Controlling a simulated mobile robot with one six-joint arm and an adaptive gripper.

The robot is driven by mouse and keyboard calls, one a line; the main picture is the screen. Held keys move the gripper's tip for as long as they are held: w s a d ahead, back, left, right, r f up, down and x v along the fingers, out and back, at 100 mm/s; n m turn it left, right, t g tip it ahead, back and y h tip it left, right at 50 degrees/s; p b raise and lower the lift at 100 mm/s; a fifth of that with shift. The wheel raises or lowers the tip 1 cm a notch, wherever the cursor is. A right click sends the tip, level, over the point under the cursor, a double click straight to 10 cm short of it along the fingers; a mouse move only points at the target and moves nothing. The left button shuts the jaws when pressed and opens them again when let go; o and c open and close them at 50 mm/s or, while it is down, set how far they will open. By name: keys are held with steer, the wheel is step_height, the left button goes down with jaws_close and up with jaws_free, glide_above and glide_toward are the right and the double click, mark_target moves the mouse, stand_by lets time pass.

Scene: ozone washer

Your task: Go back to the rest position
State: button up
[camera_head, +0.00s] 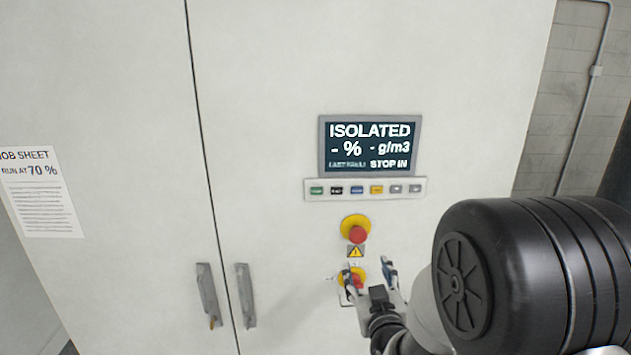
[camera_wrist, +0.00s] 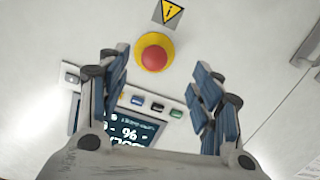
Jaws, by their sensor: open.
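My gripper (camera_head: 368,279) is open, with nothing seen between its fingers. In the wrist view my gripper (camera_wrist: 160,85) has its blue-padded fingers spread wide. The red mushroom button (camera_head: 357,234) on its yellow collar is on the cabinet front; in the wrist view the red button (camera_wrist: 154,58) shows upside down, beyond the fingertips. A lower red and yellow switch (camera_head: 357,281) is partly hidden behind my gripper in the head view and is not seen in the wrist view. The display (camera_head: 370,145) reads ISOLATED, dashes for % and g/m3, and STOP IN.
The pale cabinet (camera_head: 270,120) fills most of the head view. A row of coloured keys (camera_head: 365,189) sits under the display. Two door handles (camera_head: 246,295) (camera_head: 208,295) stick out at lower left. A job sheet (camera_head: 40,192) reads RUN AT 70 %. A block wall (camera_head: 575,100) is at right.

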steer(key=s+f+g+b, duration=0.3)
steer(key=s+g+b, duration=0.1)
steer(key=s, duration=0.7)
steer(key=s+f+m+g+b, duration=0.1)
steer(key=s+f+g+b, duration=0.3)
steer(key=s, duration=0.7)
steer(key=s+f+m+g+b, duration=0.1)
steer(key=s+f+g+b, duration=0.3)
steer(key=s, duration=0.7)
steer(key=shift+s+f+b, duration=0.25)
steer(key=shift+s+b, duration=0.05)
steer(key=shift+b, duration=0.7)
stand_by(0.8)
